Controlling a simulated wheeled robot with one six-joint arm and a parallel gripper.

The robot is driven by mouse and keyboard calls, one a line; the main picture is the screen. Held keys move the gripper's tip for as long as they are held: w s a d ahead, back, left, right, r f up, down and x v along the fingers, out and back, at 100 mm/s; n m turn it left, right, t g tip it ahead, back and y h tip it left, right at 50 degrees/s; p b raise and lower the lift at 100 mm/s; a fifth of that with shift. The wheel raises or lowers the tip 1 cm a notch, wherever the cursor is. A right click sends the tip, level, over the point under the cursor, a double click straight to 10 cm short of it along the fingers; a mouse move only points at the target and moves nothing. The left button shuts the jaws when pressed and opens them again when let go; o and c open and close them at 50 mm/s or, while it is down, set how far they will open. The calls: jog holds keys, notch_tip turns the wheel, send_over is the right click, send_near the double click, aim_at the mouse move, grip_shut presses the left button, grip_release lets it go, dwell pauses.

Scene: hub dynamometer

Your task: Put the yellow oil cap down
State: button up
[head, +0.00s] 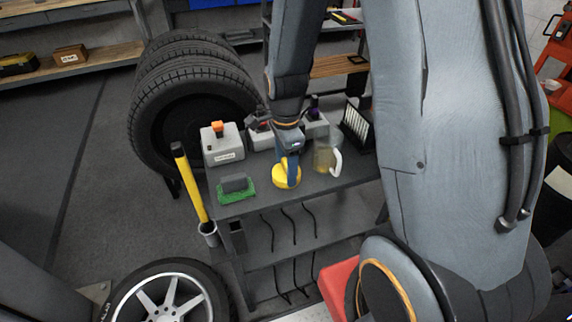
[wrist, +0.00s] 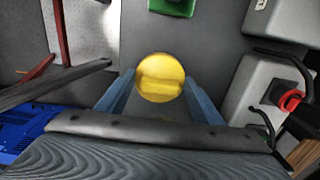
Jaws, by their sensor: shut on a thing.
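The yellow oil cap (head: 286,176) is a round disc with a raised grip bar. In the wrist view the cap (wrist: 160,77) sits between the two blue fingers of my gripper (wrist: 160,92). In the head view my gripper (head: 289,165) points down over the grey bench (head: 258,203), with the cap at its fingertips near the front edge. My gripper is shut on the cap. I cannot tell whether the cap touches the bench top.
A green pad with a grey block (head: 236,190) lies left of the cap. A clear jug (head: 325,157) stands close on the right. Grey boxes, one with an orange knob (head: 222,145), line the back. A yellow pole (head: 190,185) stands at the bench's left end.

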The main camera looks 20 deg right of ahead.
jog(key=shift+f, duration=0.15)
jog(key=o, duration=1)
jog(key=shift+f, duration=0.1)
jog(key=shift+o, duration=0.2)
notch_tip(320, 180, up, 11)
jog(key=shift+f+b, duration=0.2)
jog(key=shift+b, duration=0.75)
jog(key=s+f+n+t, duration=0.1)
jog(key=s+n, duration=0.9)
jog(key=n, duration=0.8)
jog(key=shift+f, duration=0.4)
